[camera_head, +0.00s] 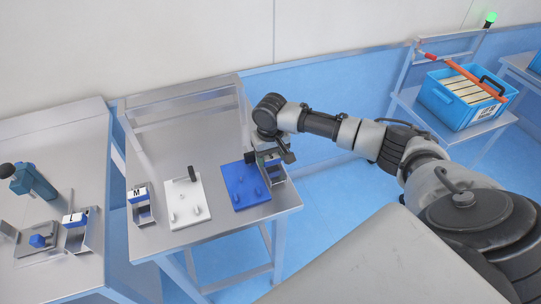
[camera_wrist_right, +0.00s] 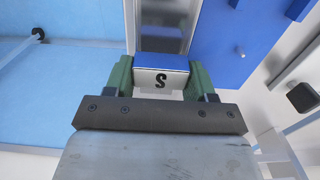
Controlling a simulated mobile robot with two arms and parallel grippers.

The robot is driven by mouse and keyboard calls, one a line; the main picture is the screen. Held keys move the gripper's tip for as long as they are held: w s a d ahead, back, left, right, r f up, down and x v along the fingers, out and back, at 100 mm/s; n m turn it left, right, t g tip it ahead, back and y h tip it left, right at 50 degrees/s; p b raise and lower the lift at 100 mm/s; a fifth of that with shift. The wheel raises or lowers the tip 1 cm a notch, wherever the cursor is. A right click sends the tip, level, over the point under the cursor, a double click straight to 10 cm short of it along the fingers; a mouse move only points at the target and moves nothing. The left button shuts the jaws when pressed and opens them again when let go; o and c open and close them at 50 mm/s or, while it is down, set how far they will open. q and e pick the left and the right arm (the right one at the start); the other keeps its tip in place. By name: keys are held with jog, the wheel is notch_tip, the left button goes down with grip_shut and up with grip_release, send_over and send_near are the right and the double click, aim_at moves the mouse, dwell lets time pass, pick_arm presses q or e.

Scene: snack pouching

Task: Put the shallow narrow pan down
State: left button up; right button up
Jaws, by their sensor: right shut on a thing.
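The shallow narrow pan is a grey metal channel with a blue-and-white block marked S at its end. In the head view the pan (camera_head: 278,174) is at the table's right edge, beside the blue board, partly hidden by my right gripper (camera_head: 268,160). In the right wrist view the green fingers of my right gripper (camera_wrist_right: 160,78) are shut on the S block (camera_wrist_right: 161,78), and the pan's metal channel (camera_wrist_right: 164,18) runs away beyond it. I cannot tell whether the pan touches the table. My left gripper is not in view.
The blue board (camera_head: 240,197) with pegs and a white board (camera_head: 181,213) with pegs lie on the metal table (camera_head: 207,148). Pans marked M (camera_head: 143,213) and L (camera_head: 78,240) stand to the left. A blue crate (camera_head: 459,115) stands on a rack at the right.

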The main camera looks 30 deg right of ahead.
jog(key=shift+f, duration=0.6)
jog(key=o, duration=1.1)
notch_tip(320, 180, up, 11)
jog(key=shift+f+b, duration=0.1)
jog(key=shift+b, duration=0.65)
